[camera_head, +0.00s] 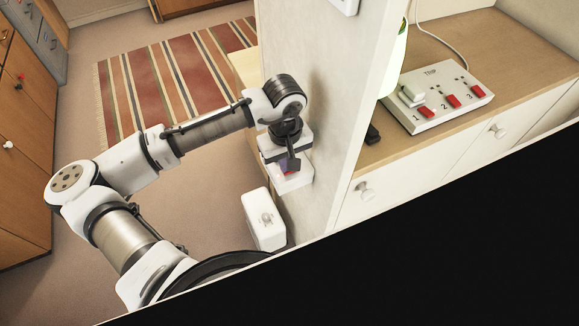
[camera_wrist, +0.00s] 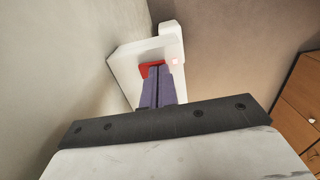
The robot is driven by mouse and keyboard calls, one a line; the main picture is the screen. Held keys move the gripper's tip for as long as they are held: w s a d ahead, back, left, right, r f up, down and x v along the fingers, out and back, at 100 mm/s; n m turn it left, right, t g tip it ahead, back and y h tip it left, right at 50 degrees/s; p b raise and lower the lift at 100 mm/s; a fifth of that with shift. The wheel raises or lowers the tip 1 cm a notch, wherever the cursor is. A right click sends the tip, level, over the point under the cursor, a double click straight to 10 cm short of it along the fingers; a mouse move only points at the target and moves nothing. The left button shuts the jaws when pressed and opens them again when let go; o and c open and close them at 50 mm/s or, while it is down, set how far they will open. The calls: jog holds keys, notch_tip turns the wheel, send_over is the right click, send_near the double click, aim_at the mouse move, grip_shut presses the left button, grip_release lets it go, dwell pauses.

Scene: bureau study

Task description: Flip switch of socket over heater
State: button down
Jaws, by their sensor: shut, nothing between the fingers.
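The socket (camera_head: 293,183) is a white box on the side of the pale wall, partly hidden by my gripper in the head view. In the wrist view the socket (camera_wrist: 128,70) carries a red switch (camera_wrist: 151,69), partly covered by my fingers. My gripper (camera_wrist: 160,70) is shut and empty, its purple fingertips at the red switch; whether they touch it I cannot tell. A small pinkish spot shows just right of the fingertips. The heater (camera_head: 262,222) is a white box low by the wall, below the socket. A white shape behind the socket in the wrist view may be the heater (camera_wrist: 172,40).
Right of the wall, a wooden counter (camera_head: 470,45) holds a white power strip (camera_head: 440,108) with red switches and a plug. A striped rug (camera_head: 150,85) lies on open floor. Wooden drawers (camera_head: 22,150) stand at far left.

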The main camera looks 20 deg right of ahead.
jog(key=shift+f, duration=0.15)
notch_tip(320, 180, up, 7)
jog(key=p, duration=0.6)
jog(key=shift+p, duration=0.35)
dwell(0.5)
